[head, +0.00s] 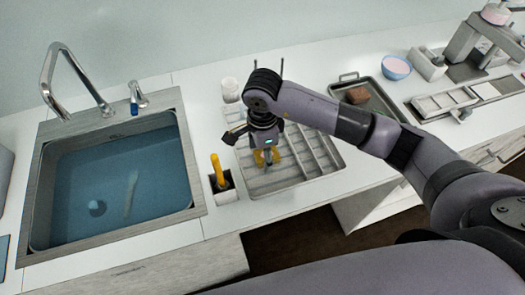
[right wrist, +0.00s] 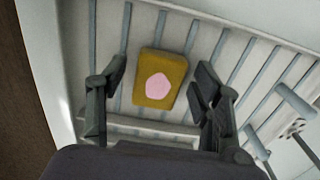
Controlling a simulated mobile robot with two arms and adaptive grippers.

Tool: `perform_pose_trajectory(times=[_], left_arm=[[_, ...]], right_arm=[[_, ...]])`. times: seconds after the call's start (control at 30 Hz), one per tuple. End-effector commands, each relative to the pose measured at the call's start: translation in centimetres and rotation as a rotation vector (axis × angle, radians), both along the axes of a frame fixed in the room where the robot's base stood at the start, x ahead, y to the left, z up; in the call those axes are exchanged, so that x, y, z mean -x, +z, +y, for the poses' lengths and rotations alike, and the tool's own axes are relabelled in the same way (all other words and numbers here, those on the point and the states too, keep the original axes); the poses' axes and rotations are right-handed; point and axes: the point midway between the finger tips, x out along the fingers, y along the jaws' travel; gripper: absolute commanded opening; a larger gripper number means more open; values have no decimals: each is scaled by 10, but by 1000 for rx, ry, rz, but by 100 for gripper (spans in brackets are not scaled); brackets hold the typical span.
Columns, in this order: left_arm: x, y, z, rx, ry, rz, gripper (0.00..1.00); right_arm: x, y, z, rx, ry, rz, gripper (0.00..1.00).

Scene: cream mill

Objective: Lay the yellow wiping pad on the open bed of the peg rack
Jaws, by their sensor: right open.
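The yellow wiping pad (right wrist: 151,97) lies on the slatted bed of the grey peg rack (right wrist: 228,42), with a pink patch on its upper face. In the head view only bits of the pad (head: 258,158) show under my right gripper (head: 267,163), which hangs over the left part of the rack (head: 327,158). In the right wrist view my right gripper (right wrist: 160,88) is open. Its fingers stand on either side of the pad with a gap to each. Upright pegs show at the right of that view. My left gripper is in neither view.
A sink (head: 113,185) with bluish water is at the left. A holder (head: 224,192) with a yellow-handled tool stands close to the rack's left side. Behind it are white containers (head: 230,88). To the right are a dark tray (head: 372,97) with a brown block and a bowl (head: 396,67).

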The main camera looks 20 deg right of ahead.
Motion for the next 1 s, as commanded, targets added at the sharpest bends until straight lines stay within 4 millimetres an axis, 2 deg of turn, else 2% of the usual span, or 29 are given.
perform_pose_trajectory(times=[0.33,0.4,0.57,0.8,1.0], left_arm=[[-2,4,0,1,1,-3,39],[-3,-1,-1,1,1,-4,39],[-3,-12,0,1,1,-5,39],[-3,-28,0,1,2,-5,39],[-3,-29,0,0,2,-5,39]], right_arm=[[0,4,0,0,0,0,61],[-1,8,0,-1,0,-3,61],[-2,37,0,-2,1,-7,61],[-2,92,0,-1,1,-7,61],[-1,116,0,1,0,-2,61]])
